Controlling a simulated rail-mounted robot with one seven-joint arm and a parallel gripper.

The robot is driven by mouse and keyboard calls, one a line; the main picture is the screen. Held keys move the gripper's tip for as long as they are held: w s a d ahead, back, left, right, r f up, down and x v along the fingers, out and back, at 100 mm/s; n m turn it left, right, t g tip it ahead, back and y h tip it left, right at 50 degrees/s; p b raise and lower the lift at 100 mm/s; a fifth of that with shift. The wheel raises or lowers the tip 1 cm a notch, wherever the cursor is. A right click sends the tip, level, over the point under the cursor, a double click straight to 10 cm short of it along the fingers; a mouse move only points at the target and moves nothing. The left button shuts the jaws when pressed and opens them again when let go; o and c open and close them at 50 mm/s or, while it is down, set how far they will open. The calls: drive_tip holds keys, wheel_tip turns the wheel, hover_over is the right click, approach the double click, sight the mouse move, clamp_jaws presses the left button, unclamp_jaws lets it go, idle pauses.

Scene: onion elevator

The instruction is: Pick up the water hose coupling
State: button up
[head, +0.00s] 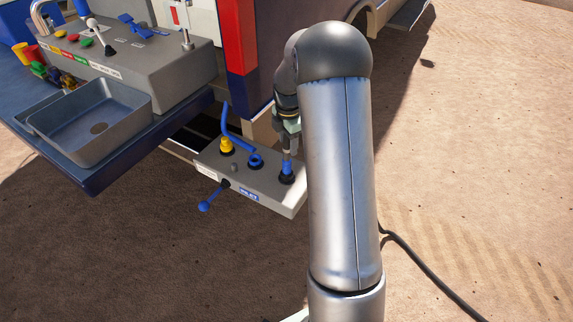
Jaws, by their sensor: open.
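A grey panel (236,184) beside the vehicle bears several fittings. A short upright blue fitting (287,168), which looks like the water hose coupling, stands in a dark socket at the panel's right end. My gripper (287,155) points down directly over it, with the fingertips at or around its top; contact cannot be made out. The gripper is open, and my arm partly hides it. To the left, a bent blue pipe or handle (233,128) rises by a blue ring fitting (255,160).
A blue-tipped lever (205,206) sticks out from the panel's front. A blue counter (92,185) with a grey sink (85,123) and a control box (160,66) is at left. A red and blue post (240,48) stands behind. A black cable (430,268) lies on open ground at right.

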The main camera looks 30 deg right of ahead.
sight(287, 156)
drive_tip(key=shift+a+f+p, duration=0.15)
drive_tip(key=shift+f+p, duration=0.15)
drive_tip(key=shift+f, duration=2.9)
drive_tip(key=shift+w, duration=0.1)
clamp_jaws()
